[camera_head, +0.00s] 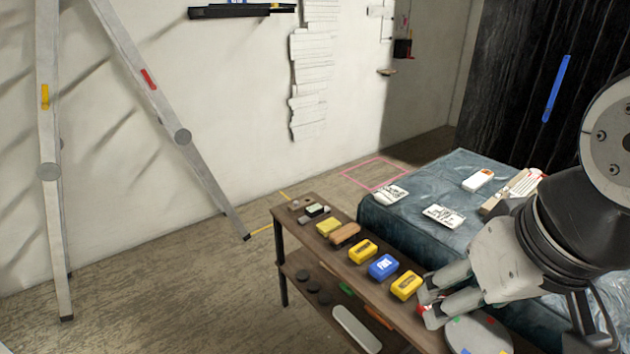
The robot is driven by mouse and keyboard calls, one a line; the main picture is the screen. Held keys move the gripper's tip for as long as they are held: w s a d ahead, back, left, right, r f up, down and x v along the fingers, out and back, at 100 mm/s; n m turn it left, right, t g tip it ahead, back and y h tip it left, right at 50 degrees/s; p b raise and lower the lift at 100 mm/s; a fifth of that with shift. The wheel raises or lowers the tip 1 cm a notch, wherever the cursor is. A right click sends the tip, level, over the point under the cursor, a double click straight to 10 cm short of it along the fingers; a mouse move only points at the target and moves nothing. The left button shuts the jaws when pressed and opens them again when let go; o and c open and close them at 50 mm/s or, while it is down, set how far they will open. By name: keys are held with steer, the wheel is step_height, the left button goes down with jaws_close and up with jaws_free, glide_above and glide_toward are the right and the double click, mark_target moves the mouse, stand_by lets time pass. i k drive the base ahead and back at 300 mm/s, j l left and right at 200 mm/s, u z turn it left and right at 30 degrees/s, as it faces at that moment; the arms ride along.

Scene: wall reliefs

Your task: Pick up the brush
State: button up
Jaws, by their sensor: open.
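A brown oblong block with a paler underside (345,234) lies on the narrow wooden table (290,212); it looks like the brush, but it is too small to be sure. My gripper (437,295) is open over the table's near right part, well to the right of the brown block. Its fingers are close to a small red and white thing (424,310), partly hidden by them. I cannot tell whether they touch it.
Yellow boxes (362,251) and a blue box (383,267) stand between the brown block and my gripper. A yellow block (328,226) is beside the brown one. A cloth-covered surface (400,221) adjoins behind. Open floor (180,270) lies left.

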mark_target(340, 239)
steer(key=i+j+z, duration=0.5)
steer(key=j, duration=0.2)
steer(key=i+j+z, duration=0.25)
steer(key=j, duration=0.15)
